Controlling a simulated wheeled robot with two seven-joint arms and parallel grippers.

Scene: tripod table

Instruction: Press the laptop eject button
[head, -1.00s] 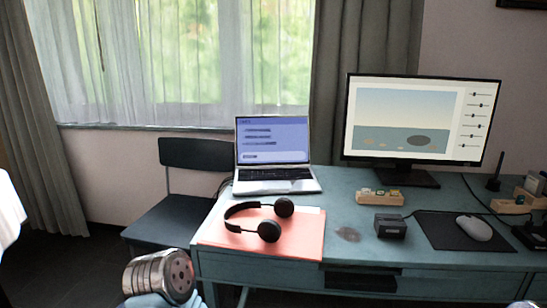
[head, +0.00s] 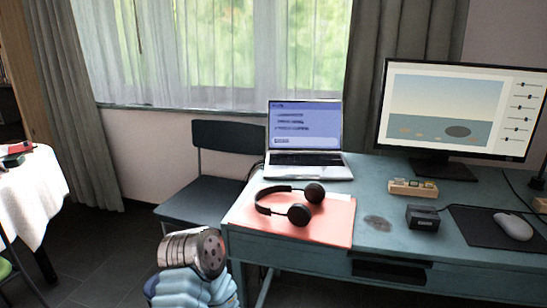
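The open laptop (head: 306,138) stands at the back left of the blue desk in the head view, its screen lit with a light blue page. Its keyboard faces me. I cannot make out an eject button on it; the details are too small. Part of my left arm shows at the bottom left, in front of the desk and well short of the laptop. No gripper fingers show on it. My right arm and gripper are out of view.
Black headphones (head: 299,214) lie on a pink folder (head: 333,226) in front of the laptop. A monitor (head: 458,108), wooden block holder (head: 413,188), black box (head: 422,217) and mouse (head: 514,227) stand to the right. A dark chair (head: 205,201) stands left of the desk. A white-covered table (head: 38,195) is far left.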

